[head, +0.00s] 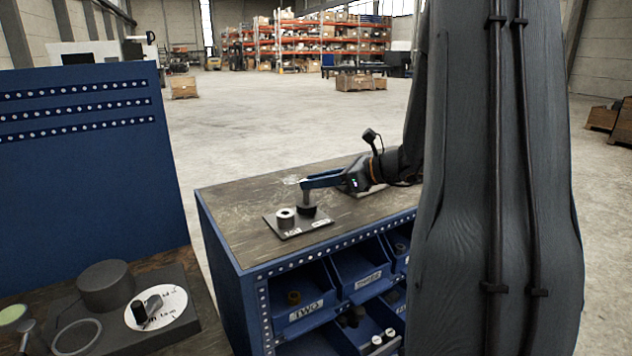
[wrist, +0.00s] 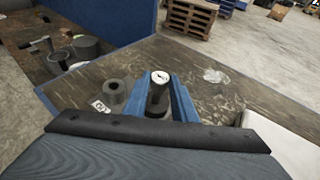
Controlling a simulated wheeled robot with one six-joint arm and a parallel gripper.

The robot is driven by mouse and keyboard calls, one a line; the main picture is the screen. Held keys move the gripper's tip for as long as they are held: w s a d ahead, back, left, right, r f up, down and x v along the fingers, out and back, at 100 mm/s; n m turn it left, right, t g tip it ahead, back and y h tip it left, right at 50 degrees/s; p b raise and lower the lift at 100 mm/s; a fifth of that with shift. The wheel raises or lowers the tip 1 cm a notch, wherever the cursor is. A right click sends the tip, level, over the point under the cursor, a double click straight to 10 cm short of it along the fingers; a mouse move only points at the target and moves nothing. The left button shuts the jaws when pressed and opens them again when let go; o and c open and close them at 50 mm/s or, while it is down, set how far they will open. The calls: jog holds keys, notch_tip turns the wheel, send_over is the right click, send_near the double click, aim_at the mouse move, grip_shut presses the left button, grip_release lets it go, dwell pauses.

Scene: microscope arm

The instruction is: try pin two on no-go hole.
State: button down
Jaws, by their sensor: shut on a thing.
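A small dark plate (head: 300,229) with light labels lies on the wooden bench top. On it stand a ring-shaped block with a pale top and a dark hole (head: 286,218) and, to its right, a dark round block (head: 307,211). My gripper (head: 307,183) is shut on a grey upright pin (head: 305,195), directly over the dark block. The pin's lower end meets the top of that block; I cannot tell whether it is in a hole. In the wrist view the pin's pale marked top (wrist: 160,77) shows between the blue fingers, with the ring-shaped block (wrist: 115,92) to the left.
Blue bins sit under the bench top; one is labelled TWO (head: 306,311) and holds a brownish part. A left bench carries a grey cylinder (head: 105,284), a ring (head: 76,337) and a white disc (head: 171,301). The bench top left of the plate is clear.

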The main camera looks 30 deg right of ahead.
dwell(0.6)
notch_tip(320, 180, up, 7)
jog(key=p, duration=0.5)
dwell(0.6)
